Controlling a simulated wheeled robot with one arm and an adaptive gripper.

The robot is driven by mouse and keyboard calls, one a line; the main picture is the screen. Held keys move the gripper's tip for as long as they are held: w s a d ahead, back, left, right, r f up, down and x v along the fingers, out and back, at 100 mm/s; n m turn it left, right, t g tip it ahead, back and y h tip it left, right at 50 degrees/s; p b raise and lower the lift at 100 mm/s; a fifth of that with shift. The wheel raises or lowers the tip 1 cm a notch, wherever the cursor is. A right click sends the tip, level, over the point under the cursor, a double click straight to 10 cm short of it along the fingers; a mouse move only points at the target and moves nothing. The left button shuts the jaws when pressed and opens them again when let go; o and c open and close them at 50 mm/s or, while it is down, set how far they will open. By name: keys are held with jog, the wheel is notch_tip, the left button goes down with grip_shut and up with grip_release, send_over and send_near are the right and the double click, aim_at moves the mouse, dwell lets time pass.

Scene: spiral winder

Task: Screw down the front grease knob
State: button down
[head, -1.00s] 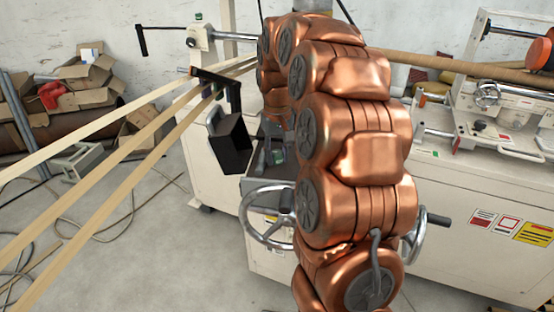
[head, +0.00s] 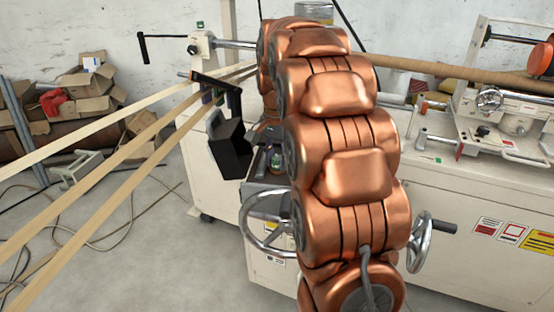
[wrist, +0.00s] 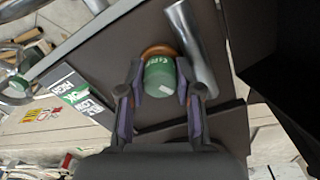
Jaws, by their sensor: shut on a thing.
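A green grease knob (wrist: 160,78) with a pale mark stands on a dark grey plate in the wrist view, with an orange ring (wrist: 157,50) showing at its far edge. My gripper (wrist: 160,88) has one finger on each side of this knob and is shut on it. In the head view my copper-coloured arm covers the gripper and the gripped knob.
A black box-shaped part (head: 230,148) and a handwheel (head: 268,222) are left of my arm. Another handwheel (head: 420,240) is at its right. Paper strips (head: 110,150) run in from the left.

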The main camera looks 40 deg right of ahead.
aim_at(277, 157)
jog(key=shift+m, duration=1.2)
jog(key=c, duration=0.8)
grip_release()
jog(key=shift+r, duration=0.1)
jog(key=shift+r, duration=5.95)
